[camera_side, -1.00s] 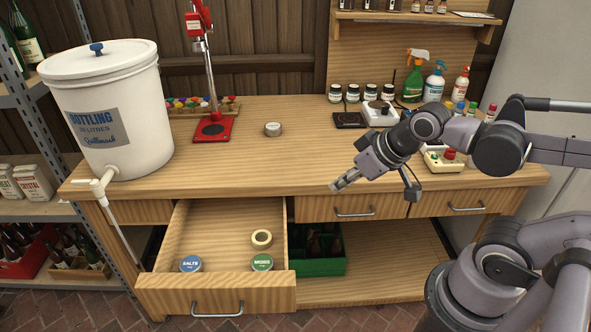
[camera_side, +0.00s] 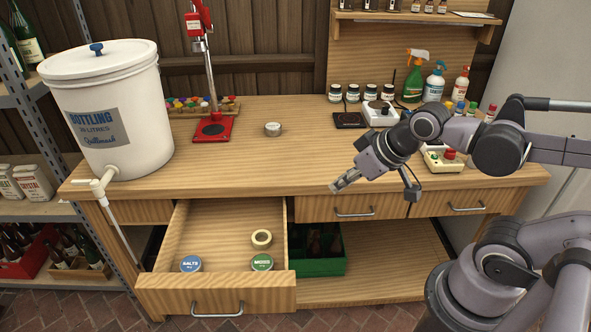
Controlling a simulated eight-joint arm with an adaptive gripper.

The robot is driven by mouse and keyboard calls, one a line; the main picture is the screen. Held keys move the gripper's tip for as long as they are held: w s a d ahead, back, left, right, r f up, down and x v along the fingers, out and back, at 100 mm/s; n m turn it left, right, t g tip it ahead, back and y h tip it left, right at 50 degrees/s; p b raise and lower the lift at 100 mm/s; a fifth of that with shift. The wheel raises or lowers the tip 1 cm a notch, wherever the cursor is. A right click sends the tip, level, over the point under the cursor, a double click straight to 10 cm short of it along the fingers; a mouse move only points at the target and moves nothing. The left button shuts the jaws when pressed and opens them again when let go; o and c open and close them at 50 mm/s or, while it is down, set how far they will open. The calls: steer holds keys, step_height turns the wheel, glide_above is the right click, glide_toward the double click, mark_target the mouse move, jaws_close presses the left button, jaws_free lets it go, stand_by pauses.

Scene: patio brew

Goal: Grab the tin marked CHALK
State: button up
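No label reading CHALK can be made out in this view. A small grey tin (camera_side: 273,129) sits on the worktop, its marking too small to read. In the open drawer (camera_side: 222,222) lie a blue-topped tin marked SALTS (camera_side: 190,264) and a green-topped tin (camera_side: 262,262) whose lettering is not clear. My gripper (camera_side: 338,186) hangs over the worktop's front edge, right of the drawer and apart from all the tins. It holds nothing that I can see. Its fingers are too small and too side-on to show whether they are parted.
A tape roll (camera_side: 261,239) lies in the drawer. A white bottling bucket (camera_side: 108,110) stands at left, beside a red stand (camera_side: 213,128). Jars (camera_side: 353,93), a scale (camera_side: 380,113) and spray bottles (camera_side: 414,78) stand at the back right. The worktop's middle is mostly clear.

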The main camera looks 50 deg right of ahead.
steer(key=shift+o, duration=0.3)
steer(key=o, duration=1.3)
